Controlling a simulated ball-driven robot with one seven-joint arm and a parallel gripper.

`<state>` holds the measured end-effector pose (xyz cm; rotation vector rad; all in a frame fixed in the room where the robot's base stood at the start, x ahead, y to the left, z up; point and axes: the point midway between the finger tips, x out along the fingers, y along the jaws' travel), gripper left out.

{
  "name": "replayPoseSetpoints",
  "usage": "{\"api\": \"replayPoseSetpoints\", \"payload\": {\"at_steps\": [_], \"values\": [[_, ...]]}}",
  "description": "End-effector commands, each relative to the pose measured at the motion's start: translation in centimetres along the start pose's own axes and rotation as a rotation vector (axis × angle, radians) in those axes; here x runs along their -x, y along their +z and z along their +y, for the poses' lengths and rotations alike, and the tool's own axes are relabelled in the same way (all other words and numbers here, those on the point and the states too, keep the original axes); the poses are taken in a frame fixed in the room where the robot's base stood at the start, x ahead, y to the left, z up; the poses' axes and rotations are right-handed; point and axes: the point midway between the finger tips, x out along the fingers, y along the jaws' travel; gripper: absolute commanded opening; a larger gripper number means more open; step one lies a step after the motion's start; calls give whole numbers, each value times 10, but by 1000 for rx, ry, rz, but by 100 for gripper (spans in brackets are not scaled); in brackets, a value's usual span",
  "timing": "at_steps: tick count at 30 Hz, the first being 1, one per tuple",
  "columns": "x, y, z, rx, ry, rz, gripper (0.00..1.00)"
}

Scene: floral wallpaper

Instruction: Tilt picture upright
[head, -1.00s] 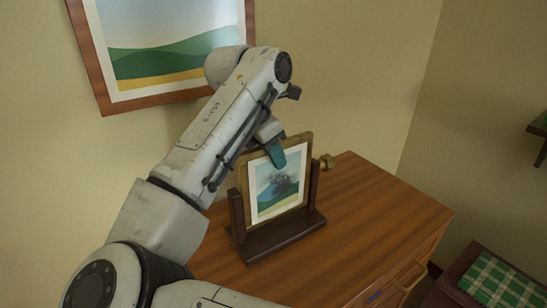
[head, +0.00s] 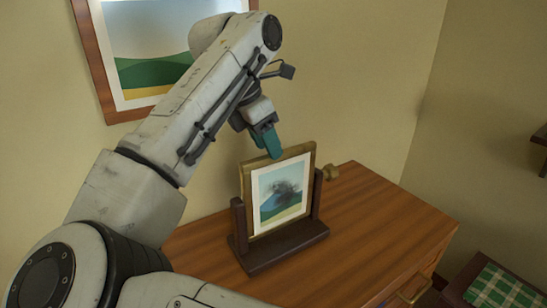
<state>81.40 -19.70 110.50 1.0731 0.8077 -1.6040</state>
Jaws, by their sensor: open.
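The small picture (head: 285,193) shows green hills, a blue mountain and a dark smudge. It sits in a gold-brown frame between the two posts of a dark wooden stand (head: 283,246) on the dresser. It looks near upright, but its exact lean is hard to judge from this angle. A brass knob (head: 331,173) sticks out at its right side. My gripper (head: 268,141), with teal fingers, is open at the frame's top edge and points down. The fingertips overlap the edge in view; whether they touch it I cannot tell.
The wooden dresser top (head: 380,220) is clear to the right of the stand. A large framed landscape (head: 150,75) hangs on the wall behind my arm. A green checked cloth (head: 500,288) lies at the lower right, and a dark shelf (head: 541,137) shows at the right edge.

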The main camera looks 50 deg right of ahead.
Motion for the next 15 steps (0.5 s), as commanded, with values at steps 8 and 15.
{"api": "replayPoseSetpoints", "payload": {"at_steps": [8, 15], "values": [[37, 0, 0, 1, 0, 0, 45], [42, 0, 0, 1, 0, -1, 45]]}}
